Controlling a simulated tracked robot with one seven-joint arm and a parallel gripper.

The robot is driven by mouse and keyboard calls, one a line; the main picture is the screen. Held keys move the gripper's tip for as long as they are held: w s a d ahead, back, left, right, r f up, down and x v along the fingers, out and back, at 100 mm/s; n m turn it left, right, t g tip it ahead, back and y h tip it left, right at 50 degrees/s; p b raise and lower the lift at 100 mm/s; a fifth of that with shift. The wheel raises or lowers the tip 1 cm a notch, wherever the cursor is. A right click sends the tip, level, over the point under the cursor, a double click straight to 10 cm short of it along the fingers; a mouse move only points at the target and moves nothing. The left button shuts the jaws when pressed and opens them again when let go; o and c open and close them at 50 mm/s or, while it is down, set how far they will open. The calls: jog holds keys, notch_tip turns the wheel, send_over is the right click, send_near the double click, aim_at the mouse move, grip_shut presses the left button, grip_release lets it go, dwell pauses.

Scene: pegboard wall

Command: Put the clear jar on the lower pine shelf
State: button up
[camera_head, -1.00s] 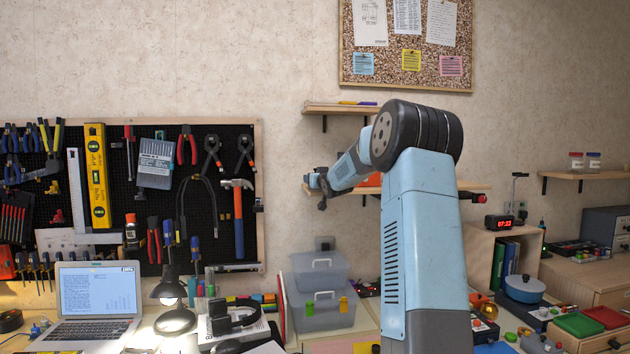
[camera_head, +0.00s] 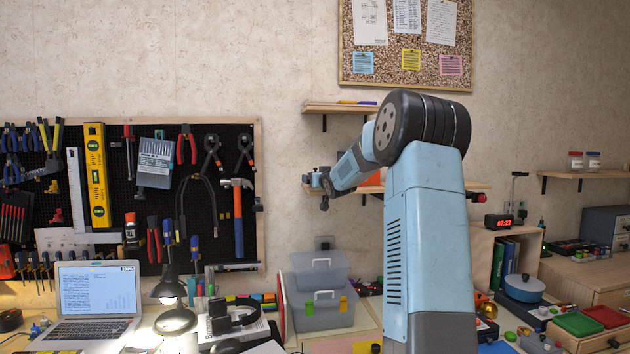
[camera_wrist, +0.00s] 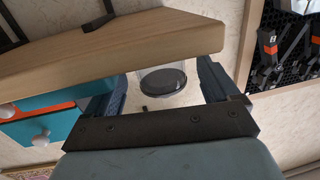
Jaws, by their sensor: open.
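The clear jar (camera_wrist: 163,80), with a dark round end, shows in the wrist view between my two fingers, against the edge of the lower pine shelf (camera_wrist: 100,52). It appears to stand at that shelf's left end, as the wrist view is upside down. My gripper (camera_wrist: 165,92) is open, with a dark blue finger on each side of the jar; I see no clear contact. In the head view my gripper (camera_head: 321,185) is at the left end of the lower pine shelf (camera_head: 478,185), too small there to separate the jar from the fingers.
A teal and orange drawer box (camera_wrist: 40,122) with pale knobs is on the same shelf. The upper pine shelf (camera_head: 340,108) is above my gripper. The tool pegboard (camera_head: 120,205) hangs to the left. Clear storage boxes (camera_head: 318,285) stand below.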

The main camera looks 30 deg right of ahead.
jog(key=s+a+g, duration=0.1)
jog(key=s+a, duration=0.4)
jog(key=s, duration=0.3)
jog(key=s+a+g, duration=0.2)
jog(key=s+a, duration=0.3)
jog(key=s, duration=0.3)
jog(key=s+a+f+g+y, duration=0.1)
jog(key=s+a+f+g, duration=0.2)
jog(key=s, duration=1)
jog(key=s+a+f+n+g+y, duration=0.1)
jog(key=s+a+f+g, duration=0.1)
jog(key=s+a+f, duration=0.3)
jog(key=s+a+f+g, duration=0.3)
jog(key=s+a, duration=0.7)
jog(key=s, duration=1.2)
jog(key=shift+f+n+g+y, duration=0.3)
jog(key=shift+f+n+y, duration=0.1)
jog(key=shift+f, duration=0.35)
